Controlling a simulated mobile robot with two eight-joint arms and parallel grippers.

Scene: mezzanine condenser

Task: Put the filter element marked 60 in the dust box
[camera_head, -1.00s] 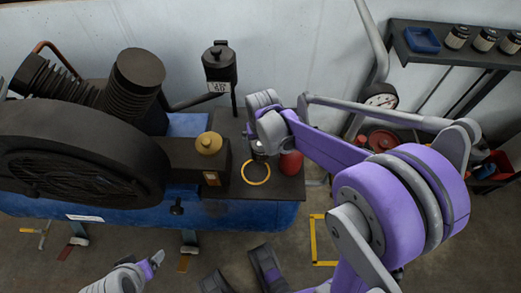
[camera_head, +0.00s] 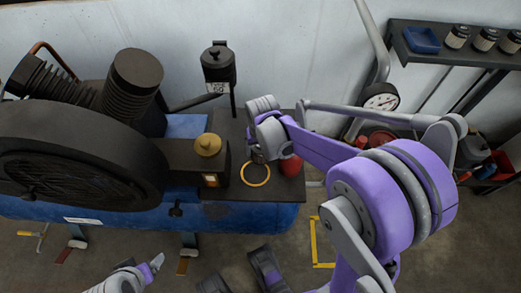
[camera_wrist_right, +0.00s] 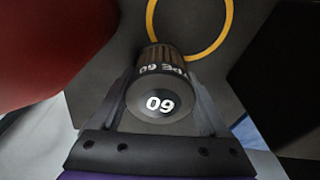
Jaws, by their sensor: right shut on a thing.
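The filter element marked 60 (camera_wrist_right: 158,98) is a dark cylinder with a pleated side. Its white marking appears upside down in the right wrist view. My right gripper (camera_wrist_right: 160,105) is shut on it, a finger on each side. In the head view my right gripper (camera_head: 259,153) is low over the dark shelf at the compressor's right end, beside the yellow ring, and its arm partly hides the filter. My left gripper (camera_head: 152,264) is at the bottom, away from the compressor; its jaws are too small to judge. I cannot make out which container is the dust box.
A yellow ring (camera_head: 256,174) lies on the dark shelf (camera_head: 228,190). A red cylinder (camera_head: 291,165) stands close right of my right gripper. A brass-capped housing (camera_head: 208,145) is to its left. Several canisters (camera_head: 484,40) and a blue tray (camera_head: 422,41) are on the back-right shelf.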

